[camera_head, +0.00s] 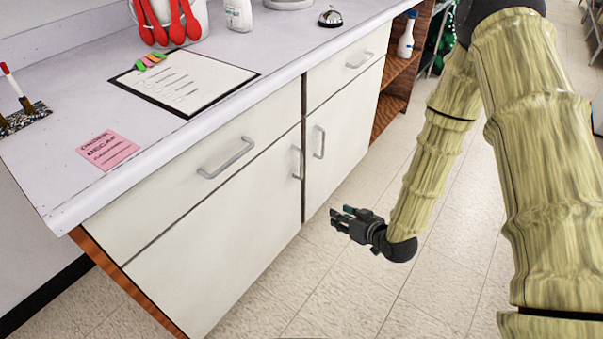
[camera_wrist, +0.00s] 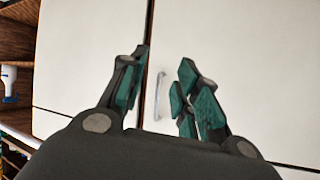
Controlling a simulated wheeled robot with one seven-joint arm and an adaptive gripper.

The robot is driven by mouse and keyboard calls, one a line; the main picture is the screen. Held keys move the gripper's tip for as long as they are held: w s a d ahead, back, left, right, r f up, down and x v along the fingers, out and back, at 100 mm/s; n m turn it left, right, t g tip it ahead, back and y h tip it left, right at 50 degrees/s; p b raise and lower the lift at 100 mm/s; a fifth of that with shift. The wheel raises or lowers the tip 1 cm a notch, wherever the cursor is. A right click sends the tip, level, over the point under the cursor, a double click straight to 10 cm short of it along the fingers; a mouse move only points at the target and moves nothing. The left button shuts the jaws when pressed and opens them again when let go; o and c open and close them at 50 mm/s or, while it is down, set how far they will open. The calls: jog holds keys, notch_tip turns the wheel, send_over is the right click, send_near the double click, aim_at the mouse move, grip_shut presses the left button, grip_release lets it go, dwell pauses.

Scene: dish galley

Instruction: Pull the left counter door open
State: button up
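The left counter door (camera_head: 225,232) is a cream panel under a drawer and looks shut. Its upright silver handle (camera_head: 297,162) is near its right edge. My gripper (camera_head: 341,217) is low in front of the cabinet, with its fingers pointing toward the doors. In the wrist view the gripper (camera_wrist: 160,90) is open, its dark and green fingers spread apart. The left door's handle (camera_wrist: 160,96) shows in the gap between them, seemingly farther off, with nothing gripped. The wrist view looks turned over, with the left door (camera_wrist: 255,70) on its right side.
The right door (camera_head: 343,138) has its own handle (camera_head: 319,142) close beside the left one. A drawer handle (camera_head: 227,158) sticks out above the left door. Open wooden shelves (camera_head: 396,95) hold a white bottle (camera_head: 406,38). The tiled floor (camera_head: 300,290) in front is clear.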

jog(key=w+a+r+n+t+y+b, duration=0.2)
jog(key=w+a+y+b, duration=0.1)
jog(key=w+b, duration=0.3)
notch_tip(320, 180, up, 5)
jog(key=n+t+y+b, duration=0.1)
jog(key=n+y+b, duration=0.15)
jog(key=b, duration=0.45)
send_over(301, 177)
jog(key=shift+w+f+y, duration=0.15)
jog(key=shift+w+y, duration=0.1)
jog(key=shift+w, duration=0.05)
grip_shut()
